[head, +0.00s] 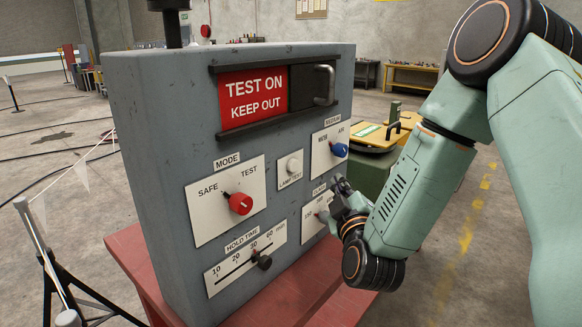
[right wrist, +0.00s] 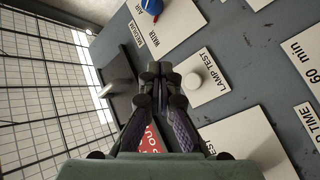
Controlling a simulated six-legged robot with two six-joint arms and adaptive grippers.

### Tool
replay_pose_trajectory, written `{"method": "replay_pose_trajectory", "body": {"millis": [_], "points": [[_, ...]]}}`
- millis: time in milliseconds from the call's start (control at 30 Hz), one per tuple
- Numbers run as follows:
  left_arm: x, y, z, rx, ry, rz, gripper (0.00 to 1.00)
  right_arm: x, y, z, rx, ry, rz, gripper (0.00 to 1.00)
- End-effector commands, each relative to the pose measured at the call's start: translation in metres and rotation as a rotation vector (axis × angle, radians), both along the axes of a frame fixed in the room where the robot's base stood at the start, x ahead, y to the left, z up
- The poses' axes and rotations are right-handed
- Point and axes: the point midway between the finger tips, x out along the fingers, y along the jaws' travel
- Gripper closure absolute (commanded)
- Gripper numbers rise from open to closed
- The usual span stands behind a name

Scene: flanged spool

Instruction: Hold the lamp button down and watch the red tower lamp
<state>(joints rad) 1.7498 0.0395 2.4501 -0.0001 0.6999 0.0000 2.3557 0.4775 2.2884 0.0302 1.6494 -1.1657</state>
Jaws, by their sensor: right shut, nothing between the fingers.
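The white round lamp test button (head: 292,166) sits on a small white plate in the middle of the grey panel (head: 150,150). It also shows in the right wrist view (right wrist: 192,82). My right gripper (head: 338,181) is shut and empty in front of the panel, to the right of the button in the head view. In the right wrist view its closed fingertips (right wrist: 160,72) appear just left of the button; I cannot tell whether they touch the panel. A dark post (head: 173,28) rises from the panel's top and is cut off by the frame. No red lamp shows. My left gripper is out of view.
Around the button are the red mode knob (head: 240,203), the blue medium knob (head: 340,150), the hold time slider (head: 264,262) and the red sign (head: 252,97) with a handled dark slide. The panel stands on a red table (head: 135,250). A green-and-yellow case stands behind.

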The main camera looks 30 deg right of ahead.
Motion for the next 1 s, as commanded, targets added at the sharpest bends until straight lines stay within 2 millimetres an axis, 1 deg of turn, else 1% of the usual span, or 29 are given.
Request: {"method": "replay_pose_trajectory", "body": {"millis": [333,467,567,800,1000], "points": [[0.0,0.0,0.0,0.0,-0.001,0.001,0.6,-0.001,-0.001,0.0,-0.02,0.009,-0.003,1.0],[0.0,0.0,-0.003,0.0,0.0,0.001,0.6,0.002,0.001,0.0,-0.021,0.008,0.0,1.0],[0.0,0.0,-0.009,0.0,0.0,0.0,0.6,0.009,0.004,-0.002,-0.024,0.008,0.003,1.0],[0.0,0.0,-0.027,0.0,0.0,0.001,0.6,0.037,0.017,-0.002,-0.025,0.006,0.005,1.0],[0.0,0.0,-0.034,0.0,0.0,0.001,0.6,0.06,0.026,-0.001,-0.022,0.007,0.003,1.0]]}}
